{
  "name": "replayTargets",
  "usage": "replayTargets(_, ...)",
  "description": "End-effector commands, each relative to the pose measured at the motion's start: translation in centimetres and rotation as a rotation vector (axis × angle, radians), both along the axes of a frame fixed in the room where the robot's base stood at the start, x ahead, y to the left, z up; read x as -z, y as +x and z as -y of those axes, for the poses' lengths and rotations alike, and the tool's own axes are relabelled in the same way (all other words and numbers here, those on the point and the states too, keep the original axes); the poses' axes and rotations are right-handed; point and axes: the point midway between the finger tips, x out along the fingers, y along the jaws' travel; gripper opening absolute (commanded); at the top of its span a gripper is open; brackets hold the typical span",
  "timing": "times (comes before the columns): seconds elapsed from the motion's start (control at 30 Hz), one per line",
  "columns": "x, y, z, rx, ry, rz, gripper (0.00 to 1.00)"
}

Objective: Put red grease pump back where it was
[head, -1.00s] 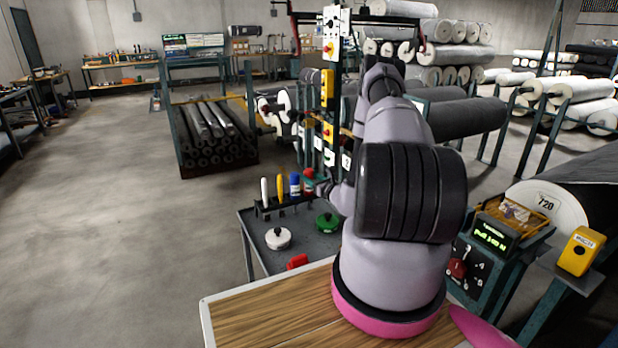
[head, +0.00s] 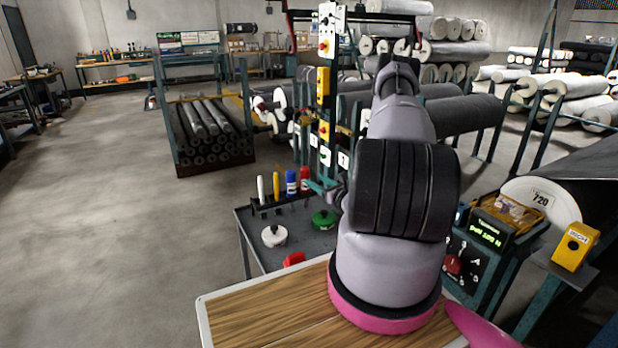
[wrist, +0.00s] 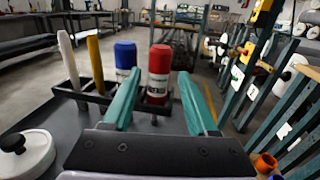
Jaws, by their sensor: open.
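The red grease pump (head: 305,180) stands upright at the right end of the black rack (head: 270,208), beside a blue bottle (head: 291,183). In the head view my gripper (head: 322,188) is just right of the pump and partly hidden by my arm. The pump's base is partly hidden.
White (head: 262,190) and yellow (head: 277,186) sticks stand in the rack. A white lidded can (head: 274,236), a green one (head: 324,220) and a red item (head: 294,260) lie on or near the grey cart top (head: 300,242). Teal posts (wrist: 245,75) stand to the right.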

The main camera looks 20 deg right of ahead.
Motion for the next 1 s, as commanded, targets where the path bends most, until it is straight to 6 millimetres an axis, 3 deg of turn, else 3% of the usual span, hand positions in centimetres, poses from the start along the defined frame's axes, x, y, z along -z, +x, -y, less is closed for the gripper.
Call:
replayTargets(0.1,0.0,-2.2,0.5,0.004,0.003,-0.002,0.59)
replayTargets(0.23,0.0,-3.6,0.8,0.002,0.002,0.0,0.59)
replayTargets(0.43,-0.1,-4.3,0.8,-0.004,-0.001,0.001,0.59)
replayTargets(0.53,-1.5,-3.8,0.1,-0.046,-0.014,0.017,0.59)
replayTargets(0.67,-6.7,-2.4,-3.0,-0.213,-0.066,0.069,0.59)
replayTargets(0.77,-12.2,-1.9,-7.0,-0.409,-0.138,0.113,0.59)
replayTargets(0.87,-17.1,-2.8,-11.2,-0.61,-0.227,0.144,0.59)
replayTargets(1.0,-22.7,-5.5,-16.4,-0.868,-0.381,0.167,0.59)
